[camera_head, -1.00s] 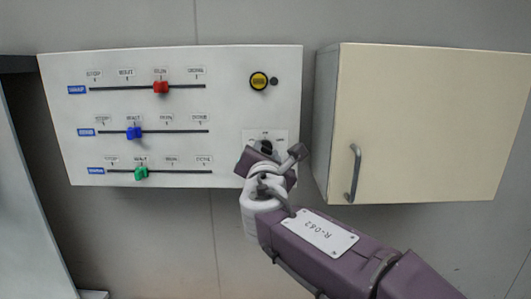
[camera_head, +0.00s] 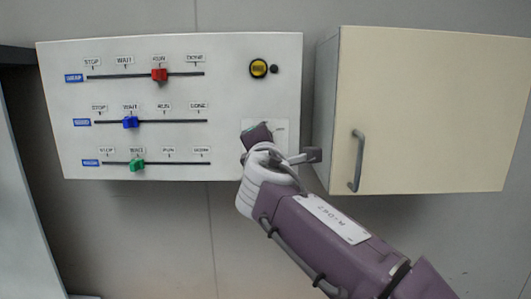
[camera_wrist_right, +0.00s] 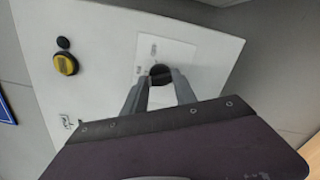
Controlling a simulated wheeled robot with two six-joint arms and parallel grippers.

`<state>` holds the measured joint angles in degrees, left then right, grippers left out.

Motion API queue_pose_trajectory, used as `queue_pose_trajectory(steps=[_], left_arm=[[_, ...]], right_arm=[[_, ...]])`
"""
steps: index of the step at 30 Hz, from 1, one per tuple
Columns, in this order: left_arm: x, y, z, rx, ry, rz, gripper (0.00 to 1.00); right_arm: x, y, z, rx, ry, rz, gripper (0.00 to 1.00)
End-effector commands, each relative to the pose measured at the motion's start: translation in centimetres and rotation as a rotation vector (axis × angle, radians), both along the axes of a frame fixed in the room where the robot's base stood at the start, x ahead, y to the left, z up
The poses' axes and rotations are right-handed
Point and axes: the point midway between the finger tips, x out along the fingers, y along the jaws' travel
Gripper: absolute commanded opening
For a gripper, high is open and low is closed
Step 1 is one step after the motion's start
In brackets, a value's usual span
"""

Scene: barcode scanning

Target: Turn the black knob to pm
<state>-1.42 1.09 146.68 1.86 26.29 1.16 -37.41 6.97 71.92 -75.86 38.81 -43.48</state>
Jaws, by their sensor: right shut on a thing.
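The black knob (camera_wrist_right: 160,74) sits on a pale plate (camera_wrist_right: 165,50) on the white wall panel, in the right wrist view. My right gripper (camera_wrist_right: 160,84) is shut on it, one finger on each side. In the head view my right gripper (camera_head: 270,143) comes up from the lower right and hides the knob. Part of the plate (camera_head: 281,125) shows there, but its markings are too small to read. My left gripper is in no view.
The panel (camera_head: 230,100) also carries red (camera_head: 159,75), blue (camera_head: 130,122) and green (camera_head: 137,165) sliders and a yellow button (camera_head: 258,68). A beige cabinet (camera_head: 430,110) with a metal handle (camera_head: 357,160) hangs close to the right of my right gripper.

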Motion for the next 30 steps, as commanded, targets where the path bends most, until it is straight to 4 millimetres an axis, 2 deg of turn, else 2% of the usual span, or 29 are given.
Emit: queue_pose_trajectory(steps=[3,15,30], left_arm=[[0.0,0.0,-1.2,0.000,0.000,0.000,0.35],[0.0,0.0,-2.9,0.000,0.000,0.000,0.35],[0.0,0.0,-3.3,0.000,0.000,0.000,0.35]], right_arm=[[0.0,0.0,-0.3,0.102,-0.002,0.001,0.00],[0.0,0.0,-0.1,0.360,-0.001,0.002,0.00],[0.0,0.0,0.0,0.448,-0.001,0.001,0.00]])
